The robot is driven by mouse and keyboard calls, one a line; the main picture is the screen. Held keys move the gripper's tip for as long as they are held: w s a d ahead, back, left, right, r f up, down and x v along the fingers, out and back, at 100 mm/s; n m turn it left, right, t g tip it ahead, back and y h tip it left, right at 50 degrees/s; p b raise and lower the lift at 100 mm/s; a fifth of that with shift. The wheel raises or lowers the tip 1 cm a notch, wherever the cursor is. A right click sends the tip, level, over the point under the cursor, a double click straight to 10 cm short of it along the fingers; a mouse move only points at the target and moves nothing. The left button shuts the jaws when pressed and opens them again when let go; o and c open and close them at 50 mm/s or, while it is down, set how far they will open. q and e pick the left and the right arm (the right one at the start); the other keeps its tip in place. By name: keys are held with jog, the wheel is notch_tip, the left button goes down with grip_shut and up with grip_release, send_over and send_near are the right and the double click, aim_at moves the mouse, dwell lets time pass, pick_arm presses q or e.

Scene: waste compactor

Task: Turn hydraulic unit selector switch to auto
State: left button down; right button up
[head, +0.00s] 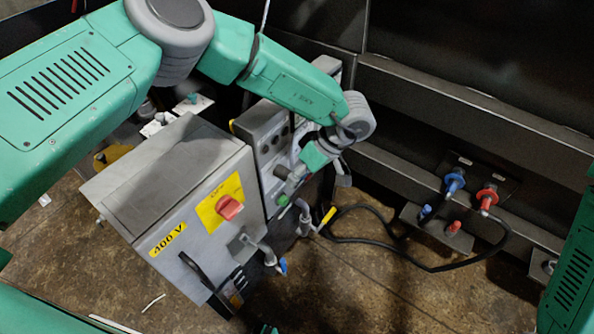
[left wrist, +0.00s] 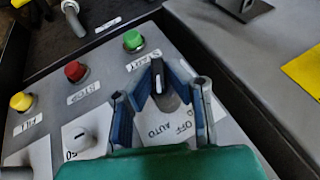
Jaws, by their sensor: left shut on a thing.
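The selector switch (left wrist: 158,78) is a dark knob with a white pointer line on a grey control panel (left wrist: 110,60), with OFF and AUTO lettering on the panel beside it. The pointer lies roughly upright in the left wrist view. My left gripper (left wrist: 163,88) has its blue-grey fingers on both sides of the knob and is shut on it. My right gripper is not in view.
Green (left wrist: 133,40), red (left wrist: 75,70) and yellow (left wrist: 21,101) buttons and another selector (left wrist: 82,137) sit on the panel. A grey 400 V box (head: 170,175) with a red switch (head: 229,207) stands close by. A black cable (head: 400,249) and blue and red connectors lie right.

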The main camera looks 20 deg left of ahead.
pick_arm(q)
jog(key=shift+w+a+f+g+y+b, duration=0.1)
jog(key=shift+w+f+g+y+b, duration=0.2)
jog(key=shift+g+b, duration=0.35)
jog(key=g+b, duration=0.1)
jog(key=b, duration=0.1)
jog(key=shift+m+g+y+b, duration=0.25)
jog(key=shift+m+y+b, duration=0.1)
jog(key=shift+m+y, duration=0.05)
jog(key=shift+r+g+b, duration=0.2)
jog(key=shift+g+b, duration=0.4)
jog(key=shift+b, duration=0.35)
jog(key=c, duration=1.8)
grip_release()
jog(key=shift+o, duration=1.1)
jog(key=shift+w, duration=0.15)
